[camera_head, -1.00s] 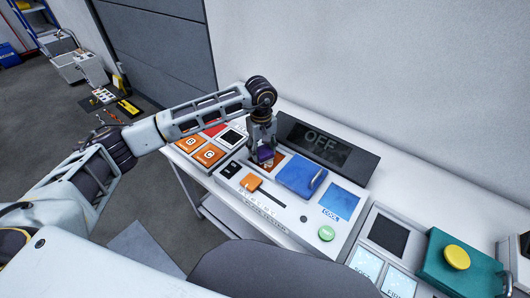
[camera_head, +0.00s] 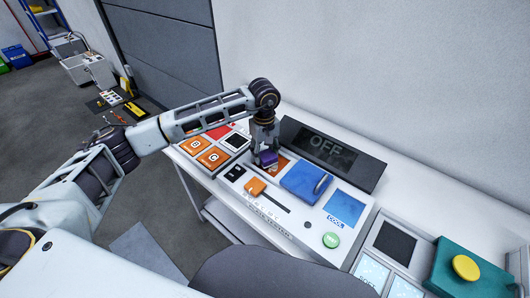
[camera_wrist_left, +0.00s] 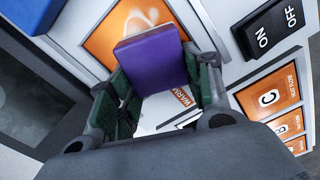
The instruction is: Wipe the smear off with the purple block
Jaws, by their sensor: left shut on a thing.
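The purple block (camera_head: 268,158) is held in my left gripper (camera_head: 265,150), low over the control panel beside the blue box. In the left wrist view the purple block (camera_wrist_left: 154,58) sits between the green-padded fingers of my left gripper (camera_wrist_left: 158,78). Beyond it lies an orange panel (camera_wrist_left: 105,43) with a pale, curved smear (camera_wrist_left: 142,20); the block covers part of this panel. A "WARM" label shows below the block. I cannot tell whether the block touches the panel. My right gripper is not in view.
A blue box with a handle (camera_head: 305,182) and a dark "OFF" display (camera_head: 325,147) are close to the gripper. Orange B and C tiles (camera_head: 212,158) lie left. An orange slider (camera_head: 255,186) and green button (camera_head: 331,240) are in front. A wall stands behind.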

